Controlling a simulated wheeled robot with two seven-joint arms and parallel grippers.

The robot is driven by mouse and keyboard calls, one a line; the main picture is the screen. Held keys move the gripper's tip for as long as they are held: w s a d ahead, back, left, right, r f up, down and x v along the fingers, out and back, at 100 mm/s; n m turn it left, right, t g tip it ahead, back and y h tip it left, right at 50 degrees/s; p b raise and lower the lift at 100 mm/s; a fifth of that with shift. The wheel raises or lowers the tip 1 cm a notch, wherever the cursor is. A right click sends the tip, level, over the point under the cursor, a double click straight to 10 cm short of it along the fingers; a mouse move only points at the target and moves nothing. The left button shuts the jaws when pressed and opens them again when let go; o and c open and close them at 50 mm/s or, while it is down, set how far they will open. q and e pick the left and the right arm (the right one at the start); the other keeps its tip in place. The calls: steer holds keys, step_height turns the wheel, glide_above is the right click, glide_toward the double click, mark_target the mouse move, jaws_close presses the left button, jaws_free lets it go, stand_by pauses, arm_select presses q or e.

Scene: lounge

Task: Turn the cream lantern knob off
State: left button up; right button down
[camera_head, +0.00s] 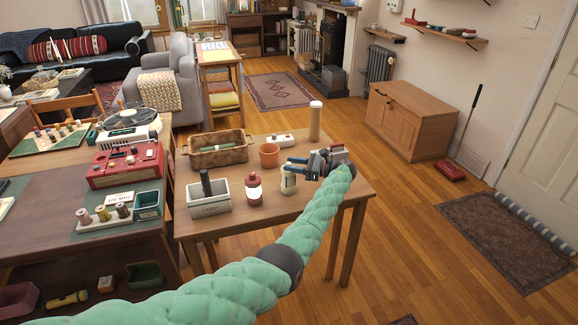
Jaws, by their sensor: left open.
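The small cream lantern (288,182) stands upright near the front middle of the small wooden table (215,225). Its knob is too small to make out, and its upper part is partly covered by my gripper. My left gripper (292,165) is open, with blue-edged fingers pointing left just above and behind the lantern's top. I cannot tell whether the fingers touch it. Nothing shows between the fingers. My right gripper is out of view.
A red lantern-like jar (254,189) stands just left of the cream lantern, then a cream caddy (208,197). Behind are a terracotta pot (269,155), a wicker basket (217,149), a white box (280,140) and a tall cylinder (315,122). The table's right front corner is bare.

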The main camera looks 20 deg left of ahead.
arm_select(q)
steer(key=d+b, duration=0.1)
steer(key=d, duration=0.5)
steer(key=shift+w, duration=0.15)
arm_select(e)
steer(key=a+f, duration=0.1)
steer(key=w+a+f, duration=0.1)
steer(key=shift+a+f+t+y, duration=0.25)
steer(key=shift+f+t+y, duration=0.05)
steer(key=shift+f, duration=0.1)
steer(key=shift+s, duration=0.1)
